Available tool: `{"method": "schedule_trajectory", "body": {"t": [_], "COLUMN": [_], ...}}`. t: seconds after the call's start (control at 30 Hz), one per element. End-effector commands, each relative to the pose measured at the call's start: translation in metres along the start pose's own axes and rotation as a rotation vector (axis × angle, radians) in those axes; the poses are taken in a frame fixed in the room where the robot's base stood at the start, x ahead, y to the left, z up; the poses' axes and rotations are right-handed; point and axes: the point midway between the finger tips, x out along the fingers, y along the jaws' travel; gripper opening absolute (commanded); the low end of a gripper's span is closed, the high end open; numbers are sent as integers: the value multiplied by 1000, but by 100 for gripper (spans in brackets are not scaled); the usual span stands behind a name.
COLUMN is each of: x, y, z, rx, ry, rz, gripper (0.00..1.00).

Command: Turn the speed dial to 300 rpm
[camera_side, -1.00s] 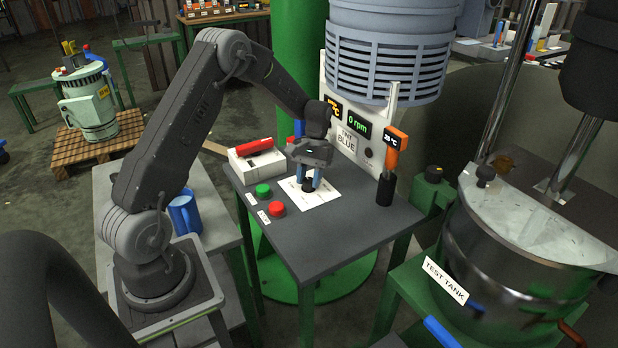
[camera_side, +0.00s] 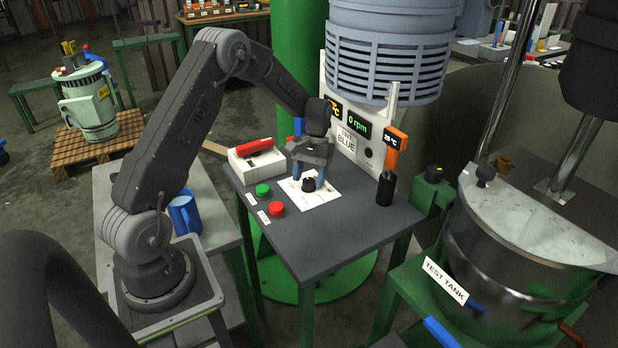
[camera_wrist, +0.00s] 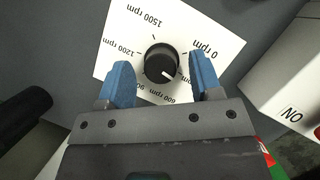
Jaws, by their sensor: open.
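The speed dial is a black knob (camera_wrist: 160,63) on a white plate (camera_wrist: 118,43) printed with rpm labels. In the wrist view its white mark points to the lower right, between the 600 rpm label and the right finger. The 0 rpm label is at upper right; no 300 label shows. My gripper (camera_wrist: 161,75) is open, its blue fingers on either side of the knob with gaps. In the side view, my gripper (camera_side: 308,178) is over the knob (camera_side: 308,184). The display (camera_side: 357,125) reads 0 rpm.
A green button (camera_side: 263,190) and a red button (camera_side: 277,209) lie left of the plate. A white box with a red top (camera_side: 256,157) stands behind them. An orange probe (camera_side: 393,150) stands in a black holder at right. The table front (camera_side: 322,247) is clear.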

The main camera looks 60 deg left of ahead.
Motion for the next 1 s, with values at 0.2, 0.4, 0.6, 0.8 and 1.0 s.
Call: {"method": "schedule_trajectory", "body": {"t": [0.2,0.4,0.6,0.8,1.0], "x": [-39,-78,-102,-110,-110], "y": [0,0,0,0,0], "z": [-1,13,24,27,27], "rx": [0,0,0,-1,-1], "ry": [6,5,3,1,1], "rz": [1,0,0,0,0], "gripper": [59,59,59,59,59]}}
